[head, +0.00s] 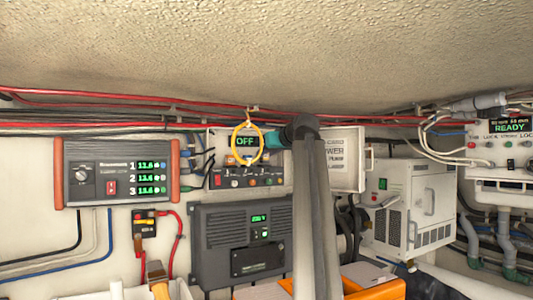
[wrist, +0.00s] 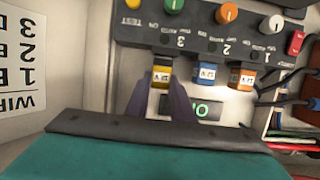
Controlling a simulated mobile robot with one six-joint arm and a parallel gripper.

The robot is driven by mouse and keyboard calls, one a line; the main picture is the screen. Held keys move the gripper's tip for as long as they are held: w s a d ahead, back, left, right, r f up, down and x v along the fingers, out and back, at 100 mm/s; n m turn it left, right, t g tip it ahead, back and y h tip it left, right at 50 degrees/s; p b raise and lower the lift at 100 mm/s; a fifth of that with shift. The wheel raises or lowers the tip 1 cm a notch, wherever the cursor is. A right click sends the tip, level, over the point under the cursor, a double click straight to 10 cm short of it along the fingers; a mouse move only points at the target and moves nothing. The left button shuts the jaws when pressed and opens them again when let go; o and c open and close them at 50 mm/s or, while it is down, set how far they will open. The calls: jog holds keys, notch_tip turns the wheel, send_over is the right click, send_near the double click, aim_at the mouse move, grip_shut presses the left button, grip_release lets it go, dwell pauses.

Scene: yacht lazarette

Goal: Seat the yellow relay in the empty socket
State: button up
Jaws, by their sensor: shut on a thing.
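My gripper (wrist: 161,88) is shut on the yellow relay (wrist: 162,74) in the wrist view, one dark finger on each side. The relay is at the edge of the dark relay panel (wrist: 190,40), in line with the mark 3. I cannot tell whether it is fully in its socket; the socket mouth is hidden. A blue relay (wrist: 206,75) and an orange relay (wrist: 242,77) sit beside it at marks 2 and 1. In the head view my teal gripper (head: 273,140) is at the panel (head: 247,178); its fingertips and the relay are not clear there.
A yellow loop (head: 236,155) hangs from the cables in front of the panel's display, close to my gripper. A white open door (head: 345,160) stands at the right. Red cables (head: 110,94) run above. A grey unit (head: 225,245) is below.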

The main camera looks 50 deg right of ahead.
jog(key=shift+f, duration=0.65)
jog(key=o, duration=1)
jog(key=shift+o, duration=0.2)
jog(key=shift+s, duration=0.1)
jog(key=p+v, duration=0.4)
jog(key=v, duration=0.9)
jog(key=shift+s, duration=0.25)
jog(key=shift+s, duration=0.15)
dwell(0.5)
